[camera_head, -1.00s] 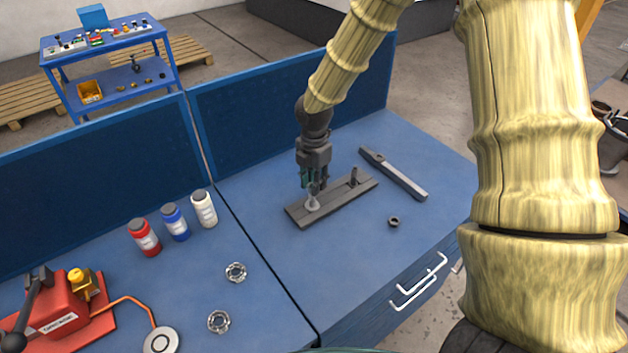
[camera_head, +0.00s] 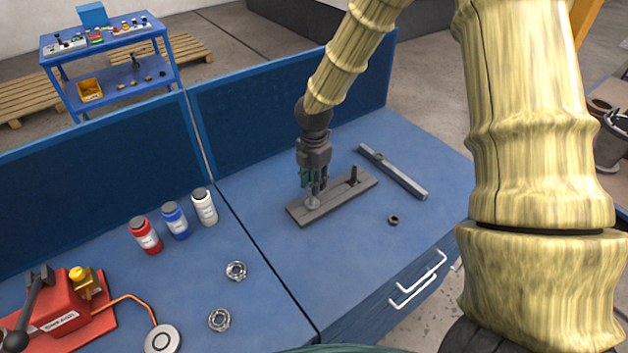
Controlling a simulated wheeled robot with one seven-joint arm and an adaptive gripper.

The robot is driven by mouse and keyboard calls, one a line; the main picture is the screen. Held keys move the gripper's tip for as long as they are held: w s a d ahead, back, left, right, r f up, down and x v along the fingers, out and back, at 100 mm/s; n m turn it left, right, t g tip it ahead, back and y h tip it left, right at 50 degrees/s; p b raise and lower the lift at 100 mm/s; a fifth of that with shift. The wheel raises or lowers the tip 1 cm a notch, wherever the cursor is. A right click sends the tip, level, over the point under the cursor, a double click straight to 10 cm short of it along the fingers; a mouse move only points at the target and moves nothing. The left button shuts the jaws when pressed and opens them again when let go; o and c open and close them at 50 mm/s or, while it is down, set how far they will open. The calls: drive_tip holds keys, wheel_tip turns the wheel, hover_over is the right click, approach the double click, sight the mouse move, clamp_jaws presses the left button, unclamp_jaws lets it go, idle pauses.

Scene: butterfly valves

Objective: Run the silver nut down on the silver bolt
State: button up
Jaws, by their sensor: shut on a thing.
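The silver bolt (camera_head: 312,202) stands at the left end of a dark grey block (camera_head: 336,201) on the blue bench. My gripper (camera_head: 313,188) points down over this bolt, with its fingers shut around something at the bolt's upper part. The silver nut is too small and too covered by the fingers to make out. A dark bolt (camera_head: 353,175) stands upright at the right end of the block. A dark nut (camera_head: 393,220) lies on the bench to the right of the block.
A long grey bar tool (camera_head: 393,173) lies behind the block. Red (camera_head: 146,236), blue (camera_head: 175,222) and white (camera_head: 204,207) bottles stand to the left. Two silver rings (camera_head: 236,271) lie on the left bench. A blue panel (camera_head: 285,100) rises behind. The bench front is clear.

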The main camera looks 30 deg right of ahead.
drive_tip(key=shift+f, duration=0.15)
idle(0.3)
drive_tip(key=m+p, duration=0.1)
drive_tip(key=m, duration=0.4)
drive_tip(key=shift+s+a+m, duration=0.1)
drive_tip(key=shift+s+m, duration=0.05)
drive_tip(key=shift+m, duration=0.25)
drive_tip(key=m+p, duration=0.1)
drive_tip(key=m, duration=0.5)
drive_tip(key=shift+s+a, duration=0.1)
drive_tip(key=m+p, duration=0.1)
drive_tip(key=m, duration=0.4)
drive_tip(key=shift+a+m+p, duration=0.15)
drive_tip(key=shift+m+p, duration=0.15)
drive_tip(key=shift+m, duration=0.1)
drive_tip(key=m+p, duration=0.1)
drive_tip(key=m, duration=0.5)
drive_tip(key=shift+s+a, duration=0.1)
drive_tip(key=shift+s, duration=0.05)
drive_tip(key=o, duration=0.8)
drive_tip(key=shift+s, duration=0.1)
